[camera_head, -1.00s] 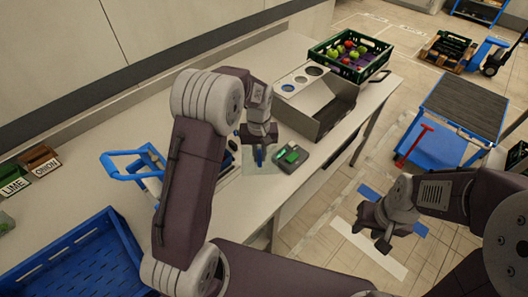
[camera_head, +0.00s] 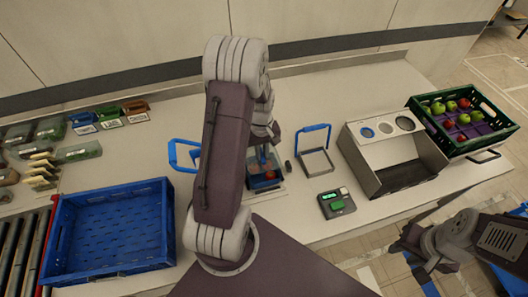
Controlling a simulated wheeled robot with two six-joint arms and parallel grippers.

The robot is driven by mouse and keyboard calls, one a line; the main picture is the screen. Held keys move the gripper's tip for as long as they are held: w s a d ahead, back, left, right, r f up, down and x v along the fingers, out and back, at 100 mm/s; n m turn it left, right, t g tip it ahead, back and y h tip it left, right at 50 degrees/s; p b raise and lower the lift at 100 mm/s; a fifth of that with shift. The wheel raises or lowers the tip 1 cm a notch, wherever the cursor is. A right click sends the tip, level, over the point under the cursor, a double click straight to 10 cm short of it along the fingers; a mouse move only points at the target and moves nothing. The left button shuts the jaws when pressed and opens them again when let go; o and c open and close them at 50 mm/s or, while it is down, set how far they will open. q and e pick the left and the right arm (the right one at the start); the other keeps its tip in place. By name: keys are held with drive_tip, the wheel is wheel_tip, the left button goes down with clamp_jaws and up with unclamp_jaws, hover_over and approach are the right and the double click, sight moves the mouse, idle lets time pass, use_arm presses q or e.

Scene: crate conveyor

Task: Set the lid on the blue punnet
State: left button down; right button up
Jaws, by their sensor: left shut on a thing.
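The blue punnet (camera_head: 265,182) stands on the bench with red contents showing inside. My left gripper (camera_head: 263,149) is directly above it, pointing down and shut on what seems to be the clear lid (camera_head: 268,162). The lid is see-through and partly hidden by my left arm, so I cannot tell whether it touches the punnet's rim. My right gripper (camera_head: 414,247) is at the lower right, off the bench, empty, with its fingers apart.
A scale with a green display (camera_head: 336,204) and a blue-handled frame (camera_head: 315,161) stand right of the punnet. Further right are a metal holder (camera_head: 357,173) and a green crate of produce (camera_head: 491,141). An empty blue crate (camera_head: 109,270) is at left.

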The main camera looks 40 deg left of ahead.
use_arm(q)
drive_tip(key=f+b, duration=0.1)
drive_tip(key=f, duration=0.1)
drive_tip(key=shift+w+d+f+b, duration=0.1)
drive_tip(key=shift+w+f+b, duration=0.25)
drive_tip(key=shift+w+b, duration=0.05)
drive_tip(key=f+b, duration=0.3)
drive_tip(key=shift+s, duration=0.4)
drive_tip(key=shift+f, duration=0.25)
drive_tip(key=shift+w+f, duration=0.1)
drive_tip(key=shift+w, duration=0.1)
drive_tip(key=shift+s, duration=0.15)
drive_tip(key=c, duration=1.8)
unclamp_jaws()
drive_tip(key=o, duration=0.5)
drive_tip(key=shift+c, duration=0.2)
